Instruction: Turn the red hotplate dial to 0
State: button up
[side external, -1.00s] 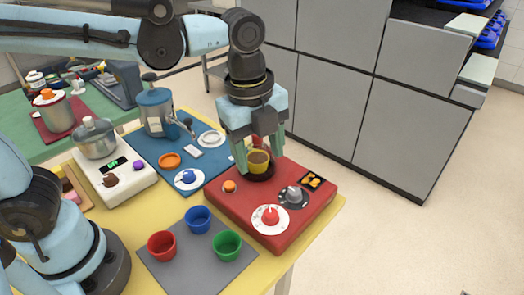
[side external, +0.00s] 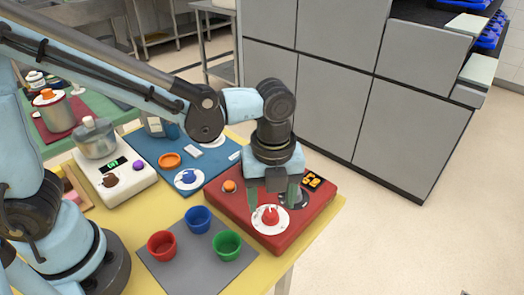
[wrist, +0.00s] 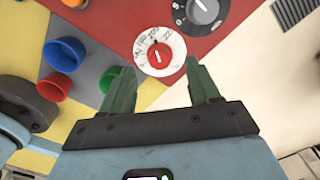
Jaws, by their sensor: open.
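The red hotplate dial (side external: 270,216) sits on a white round scale on the front of the red hotplate box (side external: 285,238). In the wrist view the red dial (wrist: 159,54) has a pale pointer line and numbers around it; I cannot read which number it points to. My gripper (side external: 271,207) is open and empty, pointing down over the box by the dial. In the wrist view its two green fingers (wrist: 160,75) are spread, with the dial beyond and between their tips. I cannot tell whether a finger touches it.
A grey dial (side external: 297,196), an orange knob (side external: 229,186) and an orange-lit display (side external: 312,180) share the box. Red (side external: 161,245), blue (side external: 198,220) and green (side external: 227,245) cups stand on a grey mat to the left. A white scale with a pot (side external: 97,140) is farther left.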

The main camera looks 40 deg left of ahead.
aim_at(271, 212)
jog(key=shift+f, duration=1.65)
jog(key=c, duration=1)
